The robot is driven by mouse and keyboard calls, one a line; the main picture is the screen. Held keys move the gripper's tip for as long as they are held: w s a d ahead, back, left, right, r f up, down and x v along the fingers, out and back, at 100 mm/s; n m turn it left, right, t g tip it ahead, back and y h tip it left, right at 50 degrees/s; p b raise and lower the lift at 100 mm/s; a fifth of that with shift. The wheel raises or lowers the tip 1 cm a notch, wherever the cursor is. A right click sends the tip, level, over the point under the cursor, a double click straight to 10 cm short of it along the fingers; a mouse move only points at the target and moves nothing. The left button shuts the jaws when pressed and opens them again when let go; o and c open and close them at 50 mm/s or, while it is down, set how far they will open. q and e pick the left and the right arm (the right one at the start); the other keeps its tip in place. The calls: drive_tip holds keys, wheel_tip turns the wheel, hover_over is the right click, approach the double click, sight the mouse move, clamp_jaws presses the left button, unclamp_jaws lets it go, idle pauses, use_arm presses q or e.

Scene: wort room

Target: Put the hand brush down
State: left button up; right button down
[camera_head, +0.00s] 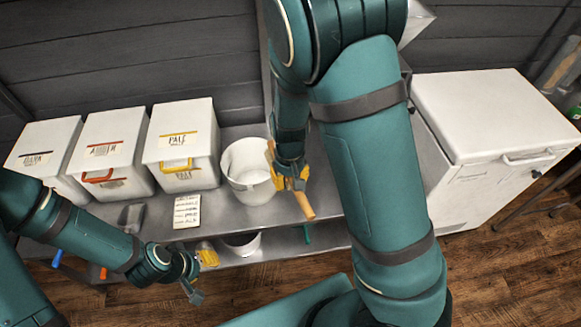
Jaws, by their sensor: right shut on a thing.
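My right gripper (288,179), with yellow fingers, is shut on the hand brush (303,206). Only the brush's light wooden handle shows, pointing down and toward the front right. Its bristles are hidden behind the gripper and arm. The brush is over the steel bench (330,207), just right of a white bucket (247,168). I cannot tell whether it touches the bench top. My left gripper (201,276) is low, in front of the bench's front edge, apart from the brush. Whether its fingers are open or shut is unclear.
Three white lidded bins (183,145) stand at the back left of the bench. A written card (187,211) and a grey metal scoop (131,217) lie before them. A white chest (478,115) stands right of the bench. A lower shelf (270,249) holds another container. My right arm hides the bench's right part.

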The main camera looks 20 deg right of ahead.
use_arm(q)
drive_tip(key=shift+s, duration=0.1)
use_arm(e)
drive_tip(key=shift+w+d+r, duration=0.1)
drive_tip(key=shift+w+r, duration=0.05)
drive_tip(key=shift+r, duration=0.05)
